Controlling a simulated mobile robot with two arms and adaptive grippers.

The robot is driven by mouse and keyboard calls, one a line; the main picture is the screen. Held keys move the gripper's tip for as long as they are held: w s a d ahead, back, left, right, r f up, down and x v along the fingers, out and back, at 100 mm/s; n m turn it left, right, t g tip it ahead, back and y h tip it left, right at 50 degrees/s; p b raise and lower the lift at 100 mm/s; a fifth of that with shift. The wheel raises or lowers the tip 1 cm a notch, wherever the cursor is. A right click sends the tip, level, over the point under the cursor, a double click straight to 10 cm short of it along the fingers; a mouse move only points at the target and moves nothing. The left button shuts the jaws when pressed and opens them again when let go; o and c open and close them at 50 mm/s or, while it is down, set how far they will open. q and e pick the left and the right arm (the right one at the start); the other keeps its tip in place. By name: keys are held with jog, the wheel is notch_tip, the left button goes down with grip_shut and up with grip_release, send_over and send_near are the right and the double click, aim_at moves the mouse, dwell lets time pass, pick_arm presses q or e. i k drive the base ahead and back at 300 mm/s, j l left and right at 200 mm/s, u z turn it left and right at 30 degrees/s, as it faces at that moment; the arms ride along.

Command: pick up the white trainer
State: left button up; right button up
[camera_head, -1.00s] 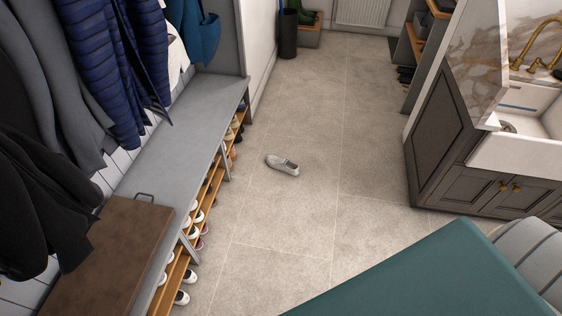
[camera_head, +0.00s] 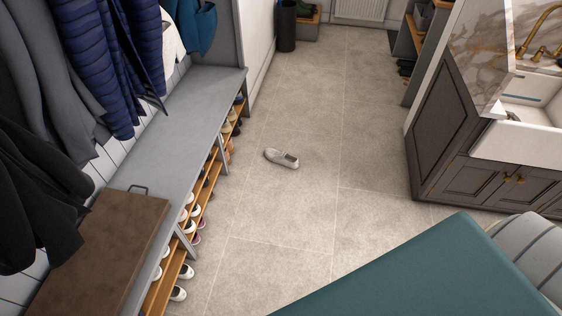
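A single whitish-grey trainer (camera_head: 281,158) lies on the tiled floor near the middle of the view, apart from the bench. Its toe points to the left and its dark opening is toward the right. Several other white shoes (camera_head: 179,293) stand on the wooden racks under the bench at the left. Neither of my grippers shows in the view.
A grey boot bench (camera_head: 180,115) with a brown lid (camera_head: 105,250) runs along the left, coats hanging above. A teal surface (camera_head: 430,280) fills the bottom right. A dark sink cabinet (camera_head: 480,185) stands at the right. The floor around the trainer is clear.

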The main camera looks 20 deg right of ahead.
aim_at(283, 158)
jog(key=i+l, duration=1.35)
jog(key=i+l+z, duration=0.05)
jog(key=i, duration=0.05)
